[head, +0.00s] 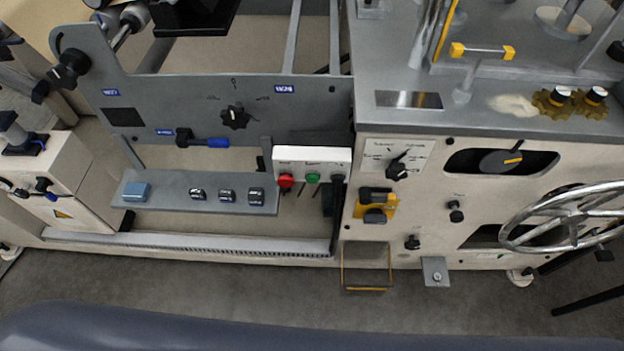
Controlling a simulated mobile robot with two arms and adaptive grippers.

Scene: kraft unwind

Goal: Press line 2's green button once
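A white control box (311,154) sits at the right end of the grey machine panel, left of the cream cabinet. On its front are a red button (286,181), a green button (313,178) in the middle and a black button (337,179) at the right. Small print above the buttons is too small to read, so I cannot tell which line the box belongs to. Nothing touches the green button. Neither of my grippers shows in the head view.
A grey shelf (170,203) left of the box carries a blue block (136,191) and several small dark items. The cream cabinet (400,225) to the right has knobs, a yellow-framed switch (375,204) and a large handwheel (566,218). Grey floor (200,285) in front is clear.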

